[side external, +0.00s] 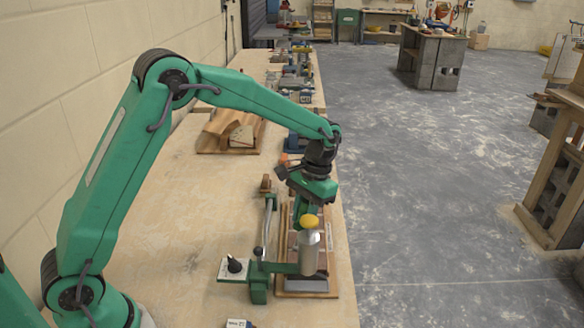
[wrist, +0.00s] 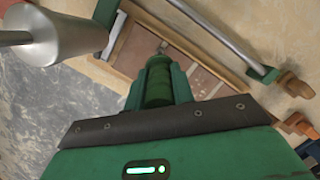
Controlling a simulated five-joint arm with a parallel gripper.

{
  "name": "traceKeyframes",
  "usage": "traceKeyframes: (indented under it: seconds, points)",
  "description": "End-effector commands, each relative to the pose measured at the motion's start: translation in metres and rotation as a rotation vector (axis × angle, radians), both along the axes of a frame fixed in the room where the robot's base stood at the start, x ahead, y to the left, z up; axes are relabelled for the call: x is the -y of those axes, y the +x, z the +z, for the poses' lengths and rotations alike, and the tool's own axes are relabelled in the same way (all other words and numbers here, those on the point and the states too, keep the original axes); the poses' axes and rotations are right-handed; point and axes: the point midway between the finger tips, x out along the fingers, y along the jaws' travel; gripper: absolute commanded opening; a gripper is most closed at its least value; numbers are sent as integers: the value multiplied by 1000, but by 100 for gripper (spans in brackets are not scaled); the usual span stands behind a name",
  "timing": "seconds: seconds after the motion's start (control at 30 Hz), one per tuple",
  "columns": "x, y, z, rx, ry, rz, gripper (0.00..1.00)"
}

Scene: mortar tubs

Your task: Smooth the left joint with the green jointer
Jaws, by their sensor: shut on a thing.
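My gripper (side external: 303,214) is shut on the green jointer (wrist: 158,82), whose ribbed green handle shows between the jaws in the wrist view. The gripper points down over a small brick panel (wrist: 196,82) in a wooden frame. The panel's board (side external: 334,262) lies near the right edge of the bench in the side view. A small part of the jointer's metal shows beyond the handle, but I cannot tell whether it touches a joint. The left joint is not clearly visible; the jaws and handle cover part of the panel.
A metal bar (wrist: 222,36) runs along the panel's side. The bench's left part (side external: 170,215) is clear.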

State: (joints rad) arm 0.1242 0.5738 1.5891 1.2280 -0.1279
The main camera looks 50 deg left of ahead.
Motion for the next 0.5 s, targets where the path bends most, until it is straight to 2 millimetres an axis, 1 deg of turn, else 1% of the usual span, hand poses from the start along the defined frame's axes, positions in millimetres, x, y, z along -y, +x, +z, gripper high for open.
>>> traceKeyframes:
  seconds: [0.5]
  points:
    - [9, 10, 0, 2, 4, -1, 2]
